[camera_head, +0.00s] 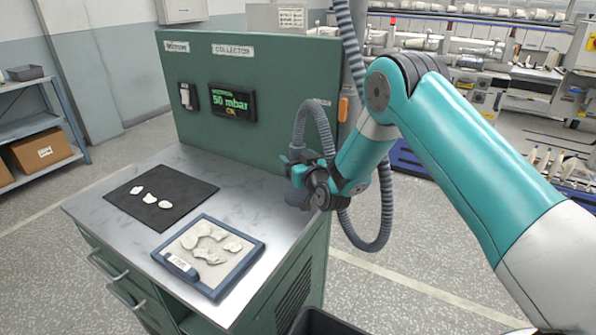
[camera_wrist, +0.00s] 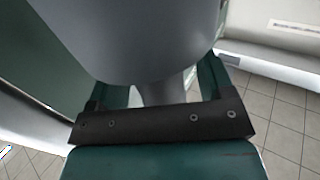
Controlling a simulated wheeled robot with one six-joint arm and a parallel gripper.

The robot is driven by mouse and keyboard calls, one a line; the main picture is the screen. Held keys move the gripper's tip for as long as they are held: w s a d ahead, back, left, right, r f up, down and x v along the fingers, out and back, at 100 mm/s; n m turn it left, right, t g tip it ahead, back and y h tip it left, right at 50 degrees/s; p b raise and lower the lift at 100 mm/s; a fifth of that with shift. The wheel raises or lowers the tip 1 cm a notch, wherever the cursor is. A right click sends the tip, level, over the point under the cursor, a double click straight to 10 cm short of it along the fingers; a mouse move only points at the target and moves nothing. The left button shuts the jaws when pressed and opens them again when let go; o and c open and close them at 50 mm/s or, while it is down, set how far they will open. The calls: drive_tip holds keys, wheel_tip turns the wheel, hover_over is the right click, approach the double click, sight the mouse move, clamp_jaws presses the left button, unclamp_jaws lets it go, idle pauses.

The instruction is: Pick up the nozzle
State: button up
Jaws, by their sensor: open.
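The grey nozzle (camera_head: 297,190) sits at the end of a ribbed grey hose, by the right end of the green collector cabinet. My gripper (camera_head: 302,168) is at the nozzle, partly covering it. In the wrist view, the nozzle (camera_wrist: 140,40) is a large grey shape that narrows to a neck. My gripper's teal fingers (camera_wrist: 168,88) stand open on either side of this neck. I cannot tell whether they touch it. The nozzle's far side is hidden.
A blue-rimmed tray (camera_head: 243,268) holding several white tufts and a black mat (camera_head: 185,185) with white pieces lie on the metal worktop (camera_head: 97,207). The green collector panel (camera_head: 270,140) shows 50 mbar. The ribbed hose (camera_head: 386,200) loops beside and below my arm. A dark bin (camera_head: 318,322) stands in front.

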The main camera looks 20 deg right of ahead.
drive_tip(key=c, duration=1.2)
drive_tip(key=shift+c, duration=0.7)
drive_tip(key=shift+r, duration=0.15)
